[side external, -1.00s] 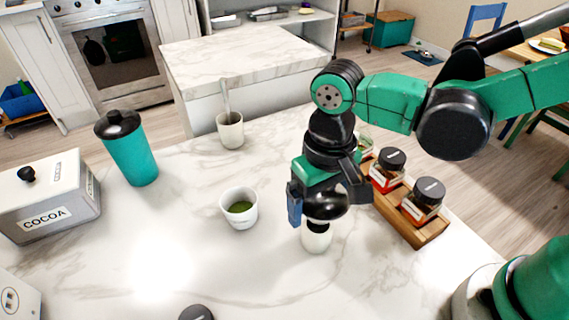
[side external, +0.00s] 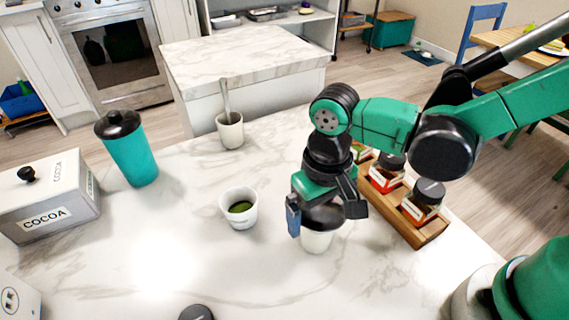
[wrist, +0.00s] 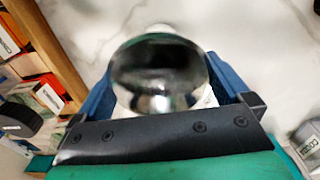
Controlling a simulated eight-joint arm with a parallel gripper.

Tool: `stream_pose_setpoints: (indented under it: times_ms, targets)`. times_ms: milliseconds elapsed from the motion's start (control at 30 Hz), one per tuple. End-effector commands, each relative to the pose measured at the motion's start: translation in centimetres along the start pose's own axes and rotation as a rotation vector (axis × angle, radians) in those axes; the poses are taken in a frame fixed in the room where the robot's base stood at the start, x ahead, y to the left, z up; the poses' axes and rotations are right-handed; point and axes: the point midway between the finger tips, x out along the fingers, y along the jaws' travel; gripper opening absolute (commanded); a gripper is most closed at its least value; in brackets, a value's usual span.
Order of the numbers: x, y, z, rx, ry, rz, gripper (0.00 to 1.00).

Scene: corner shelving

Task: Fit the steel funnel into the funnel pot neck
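The steel funnel (side external: 323,217) is dark and shiny, held upright between the fingers of my gripper (side external: 322,211). In the wrist view the funnel's round mirror-like bowl (wrist: 158,75) lies between the two blue fingers, which press close to its sides. The white funnel pot (side external: 316,242) stands on the marble counter directly under the funnel. The funnel's bowl is right at the pot's top in the side view. The stem and the pot neck are hidden, so I cannot tell how deep the funnel sits.
A wooden rack (side external: 401,219) of lidded jars stands close to the right of my gripper. A white cup with green contents (side external: 239,222) stands to the left. A teal shaker (side external: 131,157), a cocoa tin (side external: 45,218) and a cup with a spoon (side external: 230,137) stand farther off.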

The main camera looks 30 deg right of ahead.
Motion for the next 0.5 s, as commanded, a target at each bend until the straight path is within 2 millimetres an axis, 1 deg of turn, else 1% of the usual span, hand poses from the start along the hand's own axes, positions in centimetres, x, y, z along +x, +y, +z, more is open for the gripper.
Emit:
stream_pose_setpoints:
  times_ms: [267, 367, 500]
  targets:
    - [-0.1, 0.0, 0.0, 0.0, 0.0, 0.0, 1.0]
    - [-0.8, 0.0, 0.0, 0.0, 0.0, 0.0, 1.0]
    - [-2.5, 0.0, 0.0, 0.0, 0.0, 0.0, 1.0]
